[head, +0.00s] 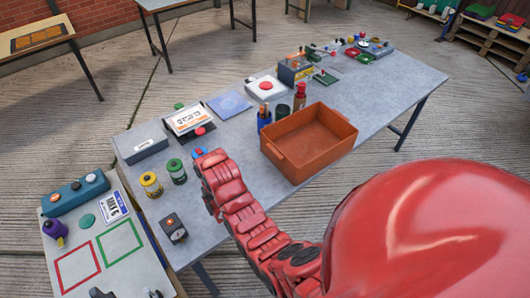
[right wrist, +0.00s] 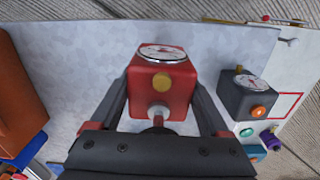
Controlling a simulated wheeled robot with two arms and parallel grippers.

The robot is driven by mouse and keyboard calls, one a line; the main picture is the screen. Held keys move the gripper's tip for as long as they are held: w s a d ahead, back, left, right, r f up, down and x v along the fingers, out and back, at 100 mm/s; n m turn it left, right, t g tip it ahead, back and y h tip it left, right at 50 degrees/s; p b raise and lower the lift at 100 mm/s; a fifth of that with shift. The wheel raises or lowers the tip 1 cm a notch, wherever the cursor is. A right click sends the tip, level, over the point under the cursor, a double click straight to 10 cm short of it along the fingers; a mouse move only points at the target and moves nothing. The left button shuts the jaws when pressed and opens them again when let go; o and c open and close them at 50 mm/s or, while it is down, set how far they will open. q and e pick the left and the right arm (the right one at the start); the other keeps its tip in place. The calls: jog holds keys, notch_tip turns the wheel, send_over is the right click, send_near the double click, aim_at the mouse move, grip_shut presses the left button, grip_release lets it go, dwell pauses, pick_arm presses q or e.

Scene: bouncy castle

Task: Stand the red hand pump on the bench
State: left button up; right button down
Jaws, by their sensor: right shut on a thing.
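The red hand pump (right wrist: 165,85) is a red box with a round gauge, a yellow knob and a pale knob. In the right wrist view it sits between the two dark fingers of my right gripper (right wrist: 160,100), which is shut on it. It looks roughly upright. The grey bench (head: 230,152) lies behind it; I cannot tell whether the pump touches it. In the head view my red right arm reaches over the bench's front part and hides the pump and gripper. My left gripper is out of view.
An orange crate (head: 330,152) stands right of my arm. A black gauge box (head: 173,229) stands near the bench's left front corner. Yellow (head: 151,185) and green (head: 177,171) cans stand behind it. A side board has red (head: 56,272) and green outlined squares.

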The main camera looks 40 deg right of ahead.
jog(key=s+d+f+p, duration=0.2)
jog(key=s, duration=0.6)
jog(key=shift+n, duration=0.4)
jog(key=w+b, duration=0.3)
jog(key=w+f+b, duration=0.1)
jog(key=w+b, duration=0.2)
jog(key=w, duration=0.1)
jog(key=w+b, duration=0.3)
jog(key=w, duration=0.1)
jog(key=shift+a+f+b, duration=0.25)
jog(key=shift+a+b, duration=0.1)
jog(key=shift+a, duration=0.05)
jog(key=shift+w+a+r, duration=0.15)
jog(key=shift+w, duration=1.15)
jog(key=shift+w+a+r, duration=0.15)
jog(key=shift+w, duration=1.1)
jog(key=shift+w, duration=0.1)
